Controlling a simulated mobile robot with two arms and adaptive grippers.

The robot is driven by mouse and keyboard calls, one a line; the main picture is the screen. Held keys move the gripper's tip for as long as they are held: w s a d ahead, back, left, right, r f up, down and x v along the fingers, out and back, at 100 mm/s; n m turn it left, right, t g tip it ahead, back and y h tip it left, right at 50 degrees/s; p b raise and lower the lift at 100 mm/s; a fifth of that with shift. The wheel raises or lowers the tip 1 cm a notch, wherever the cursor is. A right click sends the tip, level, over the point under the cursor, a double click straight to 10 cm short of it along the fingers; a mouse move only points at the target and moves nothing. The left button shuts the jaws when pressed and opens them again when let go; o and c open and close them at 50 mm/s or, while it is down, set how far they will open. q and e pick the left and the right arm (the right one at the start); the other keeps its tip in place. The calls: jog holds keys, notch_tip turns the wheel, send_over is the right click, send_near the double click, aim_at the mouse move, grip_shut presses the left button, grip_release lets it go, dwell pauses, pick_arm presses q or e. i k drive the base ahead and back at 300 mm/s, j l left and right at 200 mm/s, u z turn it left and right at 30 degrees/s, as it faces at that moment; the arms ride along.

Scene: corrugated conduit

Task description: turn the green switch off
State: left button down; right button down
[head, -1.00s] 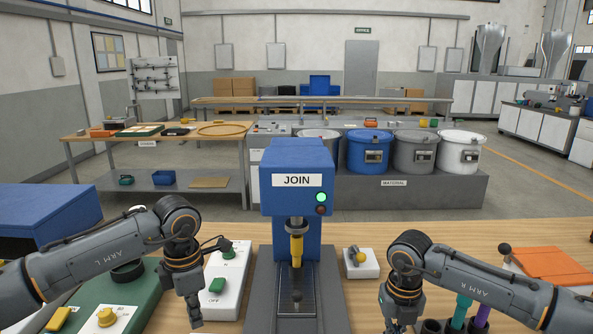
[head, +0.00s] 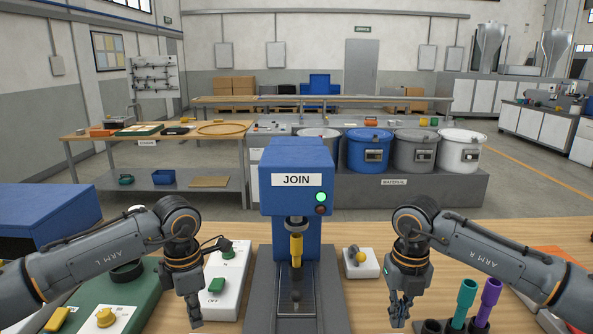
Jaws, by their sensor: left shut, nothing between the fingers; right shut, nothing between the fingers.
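A white switch box (head: 235,297) stands on the table left of the blue JOIN press. My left gripper (head: 195,322) points down, shut and empty, just left of the white box's front part. It looks apart from the green switch, though its height is hard to judge. My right gripper (head: 398,322) is shut and empty, pointing down right of the press.
The blue JOIN press (head: 297,165) stands between my arms, its lamp lit green. A green panel (head: 135,291) with yellow controls lies left of the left gripper. A small white lever box (head: 361,264) sits right of the press. Teal (head: 464,302) and purple (head: 487,300) tubes stand at right.

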aim_at(216, 284)
jog(key=k, duration=1)
